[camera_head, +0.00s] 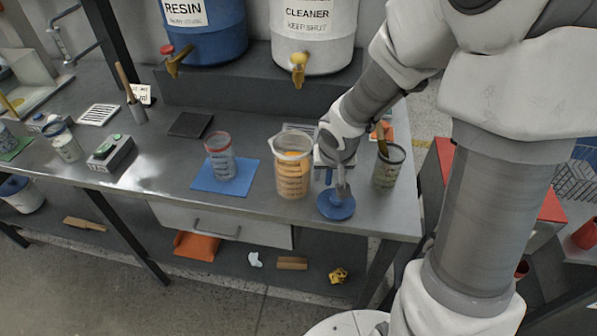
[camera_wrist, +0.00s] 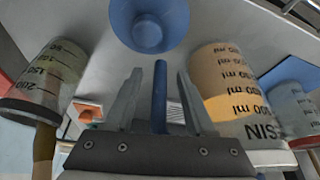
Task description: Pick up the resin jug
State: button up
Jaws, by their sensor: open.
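The resin jug (camera_head: 292,172) is a clear beaker with a spout, ml marks and amber liquid, upright near the bench's front edge. In the wrist view the resin jug (camera_wrist: 225,85) appears upside down at right, with part of its label showing. My gripper (camera_head: 342,190) is just right of the jug, apart from it, above a blue round-based object (camera_head: 335,208). In the wrist view my gripper (camera_wrist: 158,88) is open. A blue rod (camera_wrist: 160,90) shows between its fingers; I cannot tell whether they touch it.
A marked cup (camera_head: 388,170) with a brush stands close right of my gripper. A red-rimmed cup (camera_head: 220,160) stands on a blue mat (camera_head: 225,178) left of the jug. Resin (camera_head: 205,35) and cleaner (camera_head: 312,40) drums stand behind.

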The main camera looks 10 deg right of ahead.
jog(key=shift+w+f, duration=0.15)
jog(key=shift+f, duration=0.2)
jog(key=shift+c, duration=0.3)
grip_shut()
jog(key=shift+r, duration=0.1)
dwell(0.9)
